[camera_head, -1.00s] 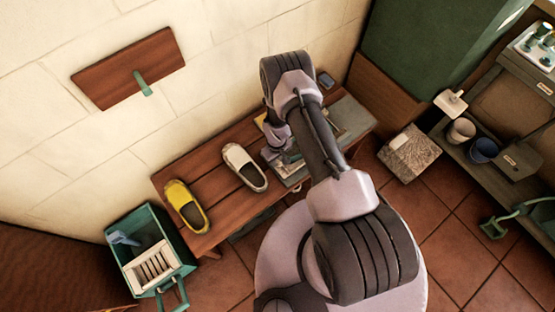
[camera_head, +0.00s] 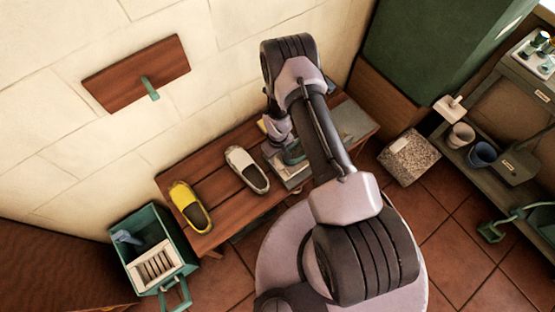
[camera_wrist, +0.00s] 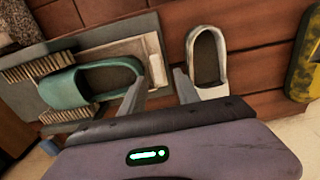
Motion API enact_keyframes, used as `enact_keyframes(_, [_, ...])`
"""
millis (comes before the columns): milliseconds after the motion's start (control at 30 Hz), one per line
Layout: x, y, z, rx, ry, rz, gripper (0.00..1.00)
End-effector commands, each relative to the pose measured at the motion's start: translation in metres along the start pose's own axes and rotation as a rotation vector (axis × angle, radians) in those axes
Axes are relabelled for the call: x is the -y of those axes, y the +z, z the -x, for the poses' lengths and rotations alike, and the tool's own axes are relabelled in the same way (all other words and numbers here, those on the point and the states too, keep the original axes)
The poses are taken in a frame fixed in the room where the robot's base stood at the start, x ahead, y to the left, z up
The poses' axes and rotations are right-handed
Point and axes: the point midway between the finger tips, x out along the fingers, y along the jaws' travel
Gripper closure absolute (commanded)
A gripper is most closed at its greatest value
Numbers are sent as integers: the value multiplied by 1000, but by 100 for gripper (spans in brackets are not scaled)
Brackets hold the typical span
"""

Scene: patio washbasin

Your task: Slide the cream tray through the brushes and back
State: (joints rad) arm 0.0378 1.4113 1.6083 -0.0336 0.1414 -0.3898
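The cream tray (camera_wrist: 153,47) lies on a grey plate on the bench, its near-right end showing in the wrist view. A green shoe (camera_wrist: 72,87) rests over the tray, its toe toward the brushes; it also shows in the head view (camera_head: 294,152), partly behind my arm. One bristled brush (camera_wrist: 32,68) is beyond the shoe's toe and another (camera_wrist: 68,114) is on its near side. My gripper (camera_wrist: 160,88) is open, its fingers apart on either side of the tray's end. I cannot tell whether they touch it. In the head view my arm hides much of the tray.
A white shoe (camera_head: 246,168) and a yellow shoe (camera_head: 188,205) stand on the wooden bench (camera_head: 222,205) to the left. A green crate (camera_head: 188,250) is on the floor at the lower left. A speckled block (camera_head: 410,160) and a shelf with pots (camera_head: 461,135) are at the right.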

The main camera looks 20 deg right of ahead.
Motion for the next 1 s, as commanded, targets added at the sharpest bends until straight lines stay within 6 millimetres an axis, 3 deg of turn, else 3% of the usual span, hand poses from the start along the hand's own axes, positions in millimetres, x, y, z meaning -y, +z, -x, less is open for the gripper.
enact_keyframes(33, [0,-1,22,-2,1,0,62])
enact_keyframes(100, [0,-1,44,-2,1,1,62])
enact_keyframes(333, [1,0,96,-1,0,0,62])
enact_keyframes(500, [1,0,106,0,0,1,62])
enact_keyframes(1000, [1,0,106,1,-1,1,62])
